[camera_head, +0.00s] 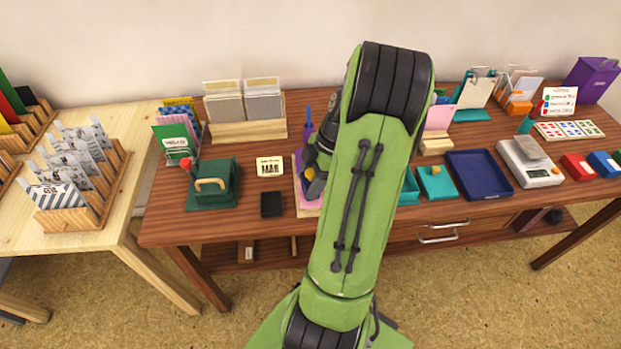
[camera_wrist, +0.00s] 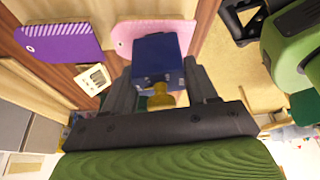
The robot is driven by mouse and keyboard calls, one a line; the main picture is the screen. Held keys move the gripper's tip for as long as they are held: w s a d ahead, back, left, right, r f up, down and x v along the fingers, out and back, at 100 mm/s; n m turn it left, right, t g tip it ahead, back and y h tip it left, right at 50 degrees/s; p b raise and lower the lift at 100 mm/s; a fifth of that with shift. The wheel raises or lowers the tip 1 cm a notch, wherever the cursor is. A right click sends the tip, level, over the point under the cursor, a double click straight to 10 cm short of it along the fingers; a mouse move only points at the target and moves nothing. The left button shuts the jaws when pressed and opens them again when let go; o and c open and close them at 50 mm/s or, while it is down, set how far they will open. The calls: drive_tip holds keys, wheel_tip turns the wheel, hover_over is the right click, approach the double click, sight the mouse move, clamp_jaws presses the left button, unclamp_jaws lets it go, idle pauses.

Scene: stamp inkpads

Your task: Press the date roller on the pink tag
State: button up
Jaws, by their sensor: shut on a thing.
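In the wrist view, my gripper (camera_wrist: 163,92) is shut on a dark blue block with a yellow knob, which I take as the date roller (camera_wrist: 158,58). In the head view, my arm hides most of the gripper and roller; part of the pink tag (camera_head: 309,203) shows in a wooden tray.
Teal and navy trays (camera_head: 480,174) and a scale (camera_head: 528,162) stand to the right. Card racks line the back.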

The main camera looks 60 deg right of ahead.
wheel_tip(320, 180, up, 7)
drive_tip(key=p, duration=0.5)
drive_tip(key=shift+r+p, duration=0.1)
drive_tip(key=shift+p, duration=0.2)
